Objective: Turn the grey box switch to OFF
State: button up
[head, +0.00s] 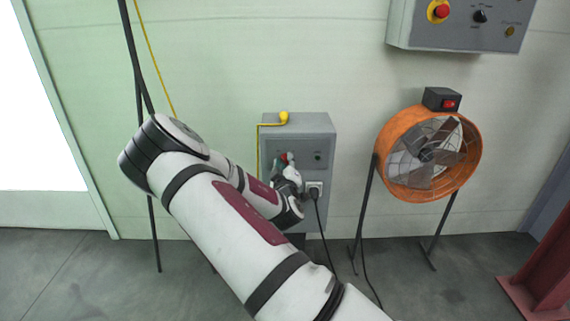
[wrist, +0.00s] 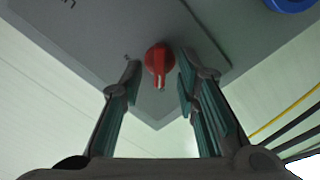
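The grey box (head: 312,150) is mounted low on the pale wall. My gripper (head: 287,160) is at the left part of its front face and covers some of it. In the wrist view the box's front face (wrist: 110,35) fills the top, and its red rotary switch (wrist: 157,60) shows with a white mark on its handle. My gripper (wrist: 158,85) is open, with one finger on each side of the switch; a gap shows on both sides. In the head view only a bit of red shows at the fingertips. Markings on the face are too partial to read.
A socket with a black plug (head: 315,190) is on the box's lower front, its cable hanging down. An orange fan (head: 428,152) on a stand is to the right. A control panel (head: 460,25) hangs above.

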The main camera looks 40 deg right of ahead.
jog(key=v, duration=1.2)
